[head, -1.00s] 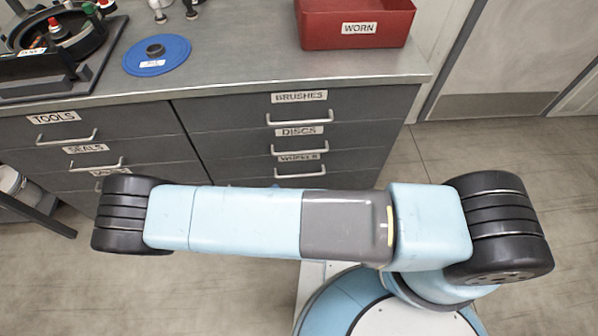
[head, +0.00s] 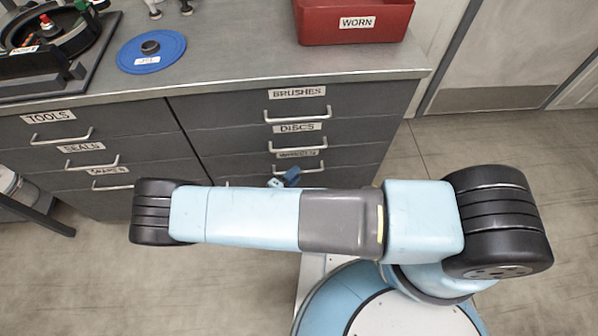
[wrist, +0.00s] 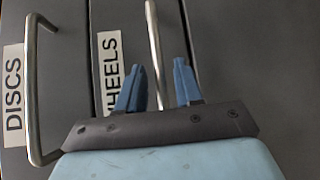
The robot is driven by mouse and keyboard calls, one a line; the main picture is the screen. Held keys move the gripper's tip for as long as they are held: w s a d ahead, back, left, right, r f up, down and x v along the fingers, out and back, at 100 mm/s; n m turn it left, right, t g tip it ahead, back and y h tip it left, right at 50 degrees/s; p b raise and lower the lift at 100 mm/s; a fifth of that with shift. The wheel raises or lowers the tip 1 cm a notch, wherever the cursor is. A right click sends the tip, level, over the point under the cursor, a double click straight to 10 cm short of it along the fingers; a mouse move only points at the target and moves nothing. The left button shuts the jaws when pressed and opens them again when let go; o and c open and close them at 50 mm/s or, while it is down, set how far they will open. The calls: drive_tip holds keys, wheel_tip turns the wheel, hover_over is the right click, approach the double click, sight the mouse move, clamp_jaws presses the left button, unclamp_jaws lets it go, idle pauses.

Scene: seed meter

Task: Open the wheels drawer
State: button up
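The wheels drawer (head: 240,166) is the third one down in the right-hand column and looks shut. Its label (wrist: 110,70) reads WHEELS in the wrist view, partly hidden by a finger. Its metal bar handle (wrist: 153,40) runs up the wrist view, between my two blue fingertips. My gripper (wrist: 157,82) is open, one finger on each side of the handle's line. I cannot tell whether the fingers touch it. In the head view my gripper (head: 282,181) shows at the left end of that handle (head: 312,168), partly hidden by my arm.
The discs drawer handle (wrist: 33,90) lies close left of my gripper in the wrist view. The brushes drawer (head: 230,108) is above, and tools and seals drawers stand left. A red WORN bin (head: 325,28) and a blue disc (head: 130,60) sit on the worktop. Floor at right is clear.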

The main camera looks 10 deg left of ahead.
drive_tip(key=shift+x, duration=1.3)
clamp_jaws()
drive_tip(key=shift+d, duration=0.1)
